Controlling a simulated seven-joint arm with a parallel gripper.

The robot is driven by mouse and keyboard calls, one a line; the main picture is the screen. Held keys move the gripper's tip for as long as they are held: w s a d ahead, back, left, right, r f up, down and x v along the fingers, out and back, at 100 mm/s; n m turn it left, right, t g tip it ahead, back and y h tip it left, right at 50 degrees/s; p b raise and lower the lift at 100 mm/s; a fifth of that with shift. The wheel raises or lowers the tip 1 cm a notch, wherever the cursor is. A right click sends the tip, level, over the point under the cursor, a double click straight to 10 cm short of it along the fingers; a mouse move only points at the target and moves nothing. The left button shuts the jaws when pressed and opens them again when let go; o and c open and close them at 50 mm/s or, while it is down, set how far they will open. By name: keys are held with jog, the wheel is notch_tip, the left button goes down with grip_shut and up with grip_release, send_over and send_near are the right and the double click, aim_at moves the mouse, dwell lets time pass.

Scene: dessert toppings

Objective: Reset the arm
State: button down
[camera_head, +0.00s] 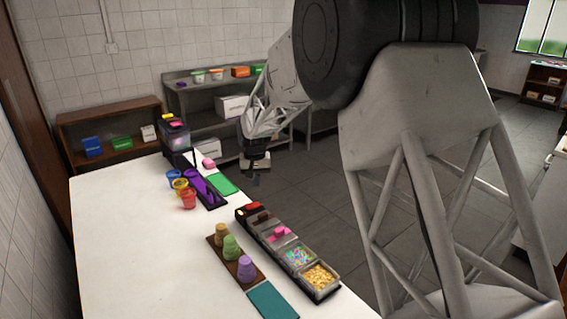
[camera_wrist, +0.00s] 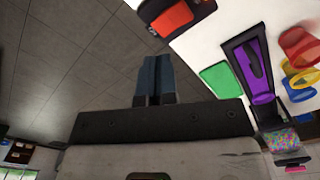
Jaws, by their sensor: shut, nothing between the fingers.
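My gripper (camera_head: 257,181) hangs past the right edge of the white counter (camera_head: 130,250), over the floor, beyond the row of topping trays. In the wrist view its two blue-grey fingers (camera_wrist: 155,72) are together with nothing between them. My arm reaches across the upper middle of the head view, and its nearer links fill the right side.
A topping rack (camera_head: 319,279) with sprinkles stands at the counter's right edge, beside a brown holder (camera_head: 220,258) of stacked coloured cups. The floor (camera_head: 318,190) is clear.

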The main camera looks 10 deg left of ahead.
jog(key=s+d+r+m, duration=0.1)
jog(key=s+d+r, duration=0.4)
jog(key=s+d, duration=0.3)
jog(key=s+d+r+t, duration=0.1)
jog(key=s+d+r, duration=0.4)
jog(key=d, duration=0.4)
jog(key=s+d+r+m, duration=0.1)
jog(key=s+d+r, duration=0.4)
jog(key=s+d, duration=0.7)
jog(key=s, duration=0.5)
jog(key=s+d+f+t, duration=0.1)
jog(key=s+d, duration=0.4)
jog(key=s, duration=0.4)
jog(key=s+d+f+m, duration=0.1)
jog(key=s+d, duration=0.4)
jog(key=s, duration=0.4)
jog(key=shift+d+t, duration=0.25)
jog(key=shift+t, duration=0.05)
